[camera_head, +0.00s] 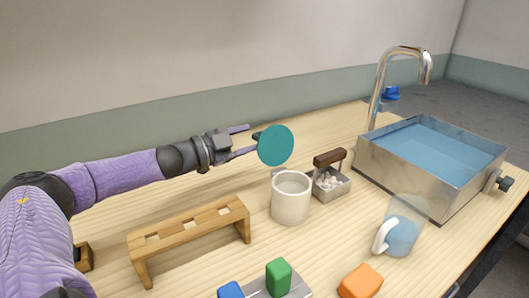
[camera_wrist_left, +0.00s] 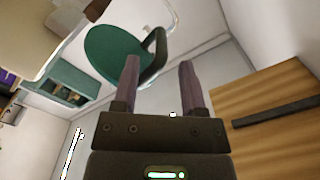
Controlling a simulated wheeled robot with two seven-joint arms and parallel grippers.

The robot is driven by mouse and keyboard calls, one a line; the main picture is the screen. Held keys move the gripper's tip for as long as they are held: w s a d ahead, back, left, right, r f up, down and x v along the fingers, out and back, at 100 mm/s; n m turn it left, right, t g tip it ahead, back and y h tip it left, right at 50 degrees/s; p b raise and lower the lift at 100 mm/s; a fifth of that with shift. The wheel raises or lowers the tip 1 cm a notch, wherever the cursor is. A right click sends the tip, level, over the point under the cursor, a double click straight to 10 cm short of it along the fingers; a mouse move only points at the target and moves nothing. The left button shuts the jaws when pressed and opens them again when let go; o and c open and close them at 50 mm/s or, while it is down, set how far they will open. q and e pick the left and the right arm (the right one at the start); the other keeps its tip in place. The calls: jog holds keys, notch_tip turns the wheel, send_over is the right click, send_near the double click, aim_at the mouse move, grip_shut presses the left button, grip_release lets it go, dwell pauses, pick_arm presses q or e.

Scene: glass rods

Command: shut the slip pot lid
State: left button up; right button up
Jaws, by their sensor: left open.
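The slip pot (camera_head: 290,205) is a cream cylinder on the wooden table, with its top open. Its round teal lid (camera_head: 276,145) stands raised, roughly upright, above the pot's back rim. In the left wrist view the lid (camera_wrist_left: 108,52) shows a dark loop handle (camera_wrist_left: 158,45) on its face. My left gripper (camera_head: 252,138) is open just left of the lid. In the wrist view its two fingers (camera_wrist_left: 160,68) point toward the lid, with the handle appearing between the fingertips; whether they touch it, I cannot tell. My right gripper is not in view.
A wooden rack (camera_head: 190,225) stands left of the pot. A small metal box (camera_head: 332,187) with a brown handle stands close to its right. A glass mug (camera_head: 403,228), a metal water basin (camera_head: 400,168), an orange block (camera_head: 360,282) and a green block (camera_head: 278,277) are nearby.

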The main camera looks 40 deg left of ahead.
aim_at(261, 133)
pick_arm(q)
jog(key=shift+b+x, duration=0.8)
jog(key=shift+x, duration=0.4)
jog(key=shift+w+r, duration=0.1)
jog(key=shift+w, duration=0.15)
jog(key=shift+w+d, duration=0.1)
jog(key=shift+w, duration=0.2)
jog(key=shift+w+d, duration=0.2)
jog(key=shift+w, duration=0.35)
